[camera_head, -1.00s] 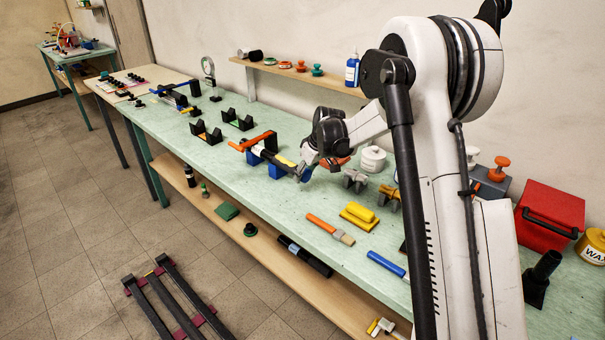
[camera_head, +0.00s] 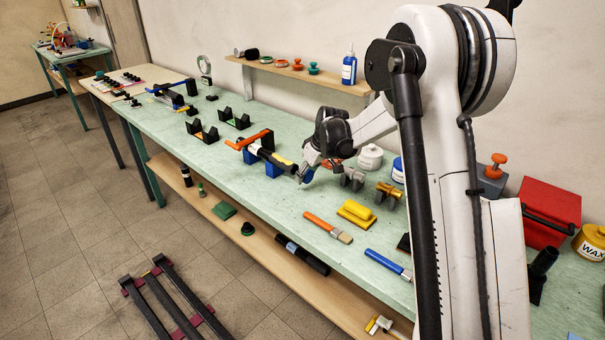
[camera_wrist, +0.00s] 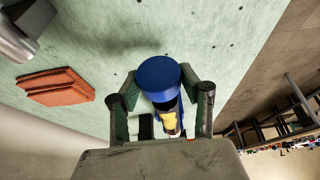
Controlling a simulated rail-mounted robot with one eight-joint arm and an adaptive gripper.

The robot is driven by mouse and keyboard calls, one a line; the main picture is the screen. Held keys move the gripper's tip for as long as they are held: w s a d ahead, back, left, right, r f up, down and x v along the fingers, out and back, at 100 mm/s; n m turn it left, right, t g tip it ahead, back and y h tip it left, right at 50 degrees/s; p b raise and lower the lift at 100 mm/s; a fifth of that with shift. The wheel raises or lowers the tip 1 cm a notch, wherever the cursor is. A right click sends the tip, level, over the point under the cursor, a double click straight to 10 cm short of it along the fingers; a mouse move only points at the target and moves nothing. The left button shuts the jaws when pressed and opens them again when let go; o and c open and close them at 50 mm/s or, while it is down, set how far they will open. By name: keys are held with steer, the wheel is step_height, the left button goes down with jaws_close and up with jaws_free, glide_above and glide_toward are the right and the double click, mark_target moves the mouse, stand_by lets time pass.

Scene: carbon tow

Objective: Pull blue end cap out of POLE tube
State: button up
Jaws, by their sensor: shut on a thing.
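The dark tube (camera_head: 267,154) with a yellow label (camera_head: 282,159) lies on blue supports (camera_head: 273,170) on the green bench. My gripper (camera_head: 304,175) is at the tube's near right end. In the wrist view, my gripper's two fingers (camera_wrist: 161,100) are shut on the blue end cap (camera_wrist: 158,73), one on each side. The cap's round blue face points toward the upper part of the picture. A dark piece and a yellow band (camera_wrist: 169,122) show just behind the cap. I cannot tell whether the cap is still in the tube. The POLE lettering is not readable.
An orange clamp-like piece (camera_head: 250,140) stands over the tube's far end. Grey (camera_head: 352,179) and brass (camera_head: 389,192) fittings stand right of my gripper. A yellow block (camera_head: 357,212), an orange-handled brush (camera_head: 327,227) and a blue-handled tool (camera_head: 386,263) lie nearer. The bench's front edge is close.

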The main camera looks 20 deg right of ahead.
steer(key=shift+s+d, duration=0.2)
steer(key=shift+s, duration=0.15)
steer(key=shift+s+d+b, duration=0.15)
steer(key=shift+s+d, duration=0.3)
steer(key=shift+s, duration=0.15)
steer(key=shift+s+d+b, duration=0.15)
steer(key=shift+s+d, duration=0.25)
steer(key=shift+s, duration=0.2)
steer(key=shift+s+d, duration=0.4)
steer(key=shift+s, duration=0.25)
steer(key=shift+s+d, duration=0.4)
steer(key=shift+s, duration=0.25)
steer(key=shift+s+d, duration=0.1)
steer(key=shift+s+d+b, duration=0.45)
steer(key=shift+s+d, duration=0.3)
steer(key=shift+s, duration=0.35)
